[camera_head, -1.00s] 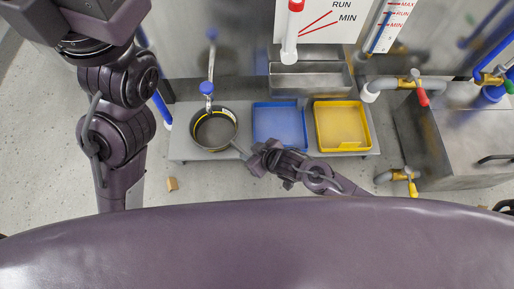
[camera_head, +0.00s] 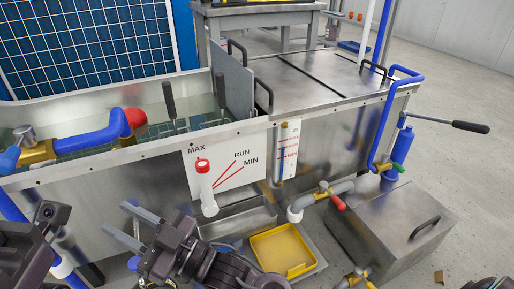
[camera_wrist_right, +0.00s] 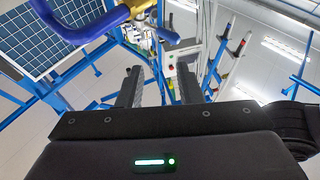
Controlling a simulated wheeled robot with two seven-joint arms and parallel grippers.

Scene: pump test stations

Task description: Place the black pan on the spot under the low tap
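The black pan is not visible in either current view. My right gripper (camera_head: 131,224) is in front of the tank at the lower left of the head view. Its two grey fingers are apart with nothing between them; the wrist view shows the same open, empty fingers (camera_wrist_right: 160,88). A dark part of my left arm is at the left edge of the head view, and its fingers cannot be made out. A red-handled tap (camera_head: 327,189) and a yellow-handled tap (camera_head: 358,277) are on the right; I cannot tell which is the low tap.
A steel box (camera_head: 390,235) is at the right, with open floor beyond.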

